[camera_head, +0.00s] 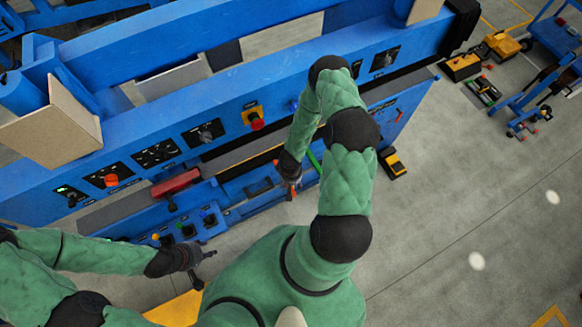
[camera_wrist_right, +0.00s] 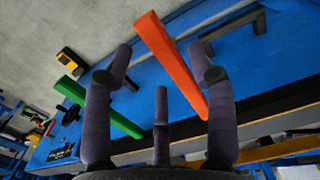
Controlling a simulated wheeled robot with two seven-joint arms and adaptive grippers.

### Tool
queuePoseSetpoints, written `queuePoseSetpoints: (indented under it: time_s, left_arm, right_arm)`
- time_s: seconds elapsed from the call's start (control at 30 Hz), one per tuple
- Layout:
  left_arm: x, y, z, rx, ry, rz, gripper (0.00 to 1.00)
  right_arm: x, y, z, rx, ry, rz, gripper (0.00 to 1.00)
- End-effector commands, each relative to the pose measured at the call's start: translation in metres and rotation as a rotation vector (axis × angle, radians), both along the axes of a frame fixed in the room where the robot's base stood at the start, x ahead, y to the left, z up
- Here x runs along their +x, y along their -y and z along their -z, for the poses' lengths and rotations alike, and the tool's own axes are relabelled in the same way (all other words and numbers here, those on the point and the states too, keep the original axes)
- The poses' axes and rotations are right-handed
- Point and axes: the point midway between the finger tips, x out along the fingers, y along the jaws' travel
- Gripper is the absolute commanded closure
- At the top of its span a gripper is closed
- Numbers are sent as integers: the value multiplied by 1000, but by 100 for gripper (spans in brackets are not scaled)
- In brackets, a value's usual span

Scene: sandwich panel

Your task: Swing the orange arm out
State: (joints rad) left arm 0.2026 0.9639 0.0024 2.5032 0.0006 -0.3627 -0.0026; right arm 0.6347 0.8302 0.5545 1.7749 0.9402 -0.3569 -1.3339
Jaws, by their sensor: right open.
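The orange arm (camera_wrist_right: 169,62) is a long bar on the blue panel. In the right wrist view it slants between the spread fingers of my right gripper (camera_wrist_right: 160,72), closest to the finger on the right. Whether it touches that finger, I cannot tell. My right gripper is open. In the head view only a small part of the orange arm (camera_head: 291,191) shows beside my right gripper (camera_head: 289,177), which partly hides it. My left gripper (camera_head: 204,264) has its fingers apart, below the panel's lower edge and away from the orange arm.
A green bar (camera_wrist_right: 112,116) is on the panel left of the orange arm. A red handle (camera_head: 176,182), knobs and a red button (camera_head: 256,121) sit on the blue panel (camera_head: 230,95). A yellow-black box (camera_head: 392,163) stands on the floor.

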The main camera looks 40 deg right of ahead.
Motion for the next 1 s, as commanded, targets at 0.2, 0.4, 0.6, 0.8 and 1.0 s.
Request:
queuePoseSetpoints:
  time_s: [0.2,0.4,0.6,0.8,1.0]
  left_arm:
    - [0,0,0,0,0,0,60]
    - [0,0,0,0,0,0,60]
    - [0,0,0,0,0,0,60]
    - [0,0,0,0,0,0,60]
    - [0,0,0,0,0,0,60]
  right_arm:
    - [2,1,-46,-2,5,-1,43]
    - [3,0,-80,-1,3,-1,43]
    - [2,0,-97,0,1,-1,43]
    - [2,0,-100,0,1,-2,43]
    - [2,0,-99,0,0,-1,43]
